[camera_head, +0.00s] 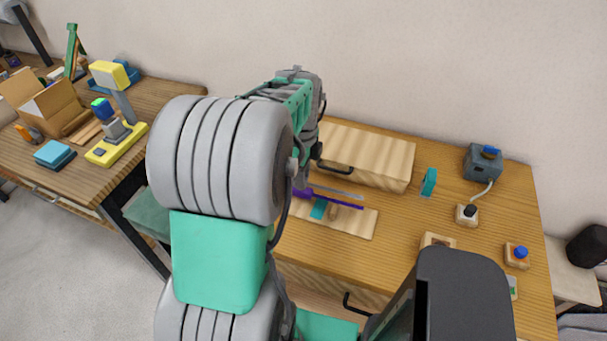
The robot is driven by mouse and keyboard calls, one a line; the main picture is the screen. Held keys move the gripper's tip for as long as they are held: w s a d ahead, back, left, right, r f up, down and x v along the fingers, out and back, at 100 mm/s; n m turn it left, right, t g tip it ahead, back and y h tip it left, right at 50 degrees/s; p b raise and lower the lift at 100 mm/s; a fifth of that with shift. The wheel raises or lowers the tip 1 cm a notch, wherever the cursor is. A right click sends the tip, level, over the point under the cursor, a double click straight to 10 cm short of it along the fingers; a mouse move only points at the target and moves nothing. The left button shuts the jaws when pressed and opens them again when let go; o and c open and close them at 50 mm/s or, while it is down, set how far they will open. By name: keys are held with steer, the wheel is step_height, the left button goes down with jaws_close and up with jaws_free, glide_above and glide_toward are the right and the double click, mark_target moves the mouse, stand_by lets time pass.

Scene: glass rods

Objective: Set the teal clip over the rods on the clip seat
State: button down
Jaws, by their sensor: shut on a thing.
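A small teal clip-like piece (429,182) stands upright on the table, right of the drawer box and well apart from my gripper. A pale wooden board (358,222) lies in front of the box, with a flat teal patch (319,208) and a small tan block (333,212) on it. A purple rod (345,203) with a thick purple end slants over the board, and a thin grey rod (337,191) lies behind it. My gripper (301,187) is at the purple rod's thick left end and looks shut on it. My arm hides most of the fingers and the board's left part.
A wooden drawer box (365,155) stands behind the board. At right are a grey device (482,163) with a cable, a black-knobbed block (467,214) and a blue-buttoned block (517,255). A cluttered side table (155,92) stands at left. The table between board and teal piece is clear.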

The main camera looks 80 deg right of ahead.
steer(key=shift+s+f, duration=0.1)
steer(key=shift+s, duration=0.2)
step_height(320, 180, down, 6)
steer(key=b, duration=0.4)
steer(key=shift+a+f+b, duration=0.15)
steer(key=shift+f+b, duration=0.3)
steer(key=shift+b, duration=0.05)
steer(key=shift+a+f, duration=0.1)
steer(key=shift+a, duration=0.05)
steer(key=shift+d+r+p, duration=0.2)
steer(key=shift+r+p, duration=0.2)
steer(key=shift+p, duration=0.05)
steer(key=shift+d+r, duration=0.1)
steer(key=shift+r, duration=0.05)
steer(key=shift+f, duration=0.2)
